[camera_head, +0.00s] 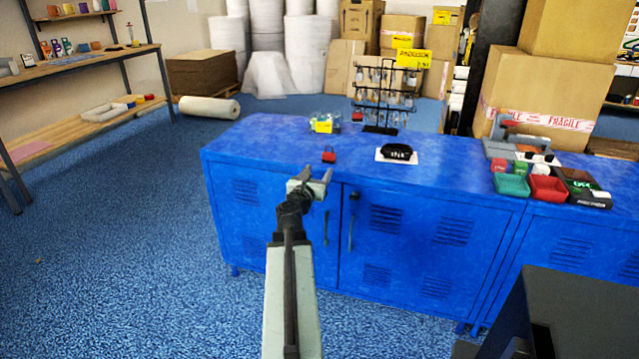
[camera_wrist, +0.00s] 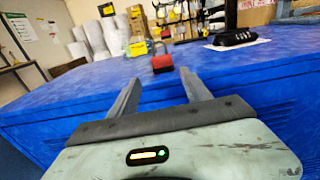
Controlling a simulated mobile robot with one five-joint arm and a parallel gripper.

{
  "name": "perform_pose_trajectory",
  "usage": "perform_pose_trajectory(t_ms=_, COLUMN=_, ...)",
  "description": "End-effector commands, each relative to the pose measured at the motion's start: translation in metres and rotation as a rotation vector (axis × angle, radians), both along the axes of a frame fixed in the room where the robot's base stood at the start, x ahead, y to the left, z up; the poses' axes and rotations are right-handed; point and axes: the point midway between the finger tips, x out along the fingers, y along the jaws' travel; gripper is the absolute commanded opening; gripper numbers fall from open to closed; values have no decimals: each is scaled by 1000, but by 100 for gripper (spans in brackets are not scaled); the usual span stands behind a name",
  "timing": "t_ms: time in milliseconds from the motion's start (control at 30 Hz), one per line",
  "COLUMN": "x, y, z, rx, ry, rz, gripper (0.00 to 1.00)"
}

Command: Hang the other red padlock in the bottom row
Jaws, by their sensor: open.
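A red padlock (camera_head: 329,155) lies on the blue cabinet top near its front edge. The wrist view shows it too (camera_wrist: 162,63), just beyond my fingertips. My gripper (camera_head: 318,176) is open and empty at the front edge, short of that padlock and apart from it; its two fingers also show in the wrist view (camera_wrist: 160,79). A second small red item (camera_head: 357,117), seemingly another padlock, is farther back, left of the rack foot. The black wire rack (camera_head: 383,97) stands upright at the back with small items on its hooks. They are too small to tell apart.
A black object (camera_head: 397,152) sits on a white card right of the near padlock. A clear bin with a yellow label (camera_head: 325,124) stands back left. Green (camera_head: 512,186) and red (camera_head: 548,190) trays are at right. The cabinet top between padlock and rack is mostly clear.

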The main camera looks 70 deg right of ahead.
Motion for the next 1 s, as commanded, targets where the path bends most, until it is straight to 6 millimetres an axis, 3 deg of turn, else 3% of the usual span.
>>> perform_pose_trajectory(t_ms=367, x=-3, y=-11, z=-1, rx=4, ry=-14, rz=-11, gripper=56)
perform_pose_trajectory(t_ms=1000, x=3, y=-92, z=-1, rx=3, ry=-13, rz=-9, gripper=56)
